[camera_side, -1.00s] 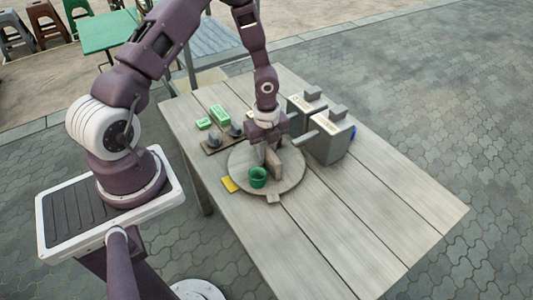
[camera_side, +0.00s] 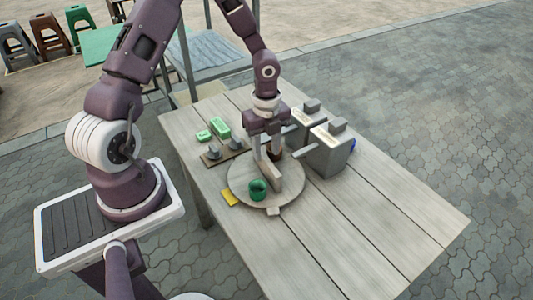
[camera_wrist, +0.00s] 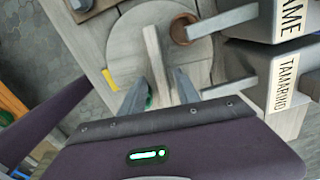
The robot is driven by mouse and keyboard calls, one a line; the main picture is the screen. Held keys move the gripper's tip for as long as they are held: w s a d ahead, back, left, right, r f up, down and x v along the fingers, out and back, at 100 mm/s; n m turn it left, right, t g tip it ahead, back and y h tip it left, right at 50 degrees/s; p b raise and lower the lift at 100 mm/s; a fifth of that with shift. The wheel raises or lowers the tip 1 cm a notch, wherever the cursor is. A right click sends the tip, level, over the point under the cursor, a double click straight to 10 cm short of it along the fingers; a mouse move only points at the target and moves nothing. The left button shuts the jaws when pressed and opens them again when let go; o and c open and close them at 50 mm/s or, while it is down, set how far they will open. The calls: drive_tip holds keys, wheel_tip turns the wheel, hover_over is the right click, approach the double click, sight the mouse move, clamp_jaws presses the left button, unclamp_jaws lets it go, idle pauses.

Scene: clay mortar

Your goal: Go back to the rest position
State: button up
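My gripper (camera_side: 267,155) is above the round wooden board (camera_side: 240,172), pointing down. In the wrist view my gripper (camera_wrist: 160,92) has its two fingers apart, with a gap between them. A green cup (camera_side: 258,190) stands on the board in front of the bar. A brown bowl (camera_wrist: 183,28) is on the board behind the bar.
Two grey boxes (camera_side: 327,152) with handles stand right of the board; one label reads TAMARIND (camera_wrist: 284,84). Green blocks (camera_side: 220,127) and a small tray with dark pieces (camera_side: 225,152) lie at left. A yellow piece (camera_side: 229,197) is by the board. The table's front right is clear.

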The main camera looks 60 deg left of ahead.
drive_tip(key=s+d+r+n+t+y, duration=0.1)
drive_tip(key=s+r+n, duration=0.3)
drive_tip(key=r, duration=0.5)
drive_tip(key=s+d+r+n+t+y, duration=0.15)
drive_tip(key=r+n, duration=0.35)
drive_tip(key=r, duration=0.5)
drive_tip(key=s+d+r+n+t+h, duration=0.1)
drive_tip(key=s+d+r+n, duration=0.2)
drive_tip(key=s+r+n, duration=0.1)
drive_tip(key=s+d+r+n+t+h, duration=0.1)
drive_tip(key=s+d+r+n, duration=0.3)
drive_tip(key=s, duration=0.5)
drive_tip(key=shift+s+n+t, duration=0.2)
drive_tip(key=shift+n+t, duration=0.35)
drive_tip(key=shift+n, duration=0.65)
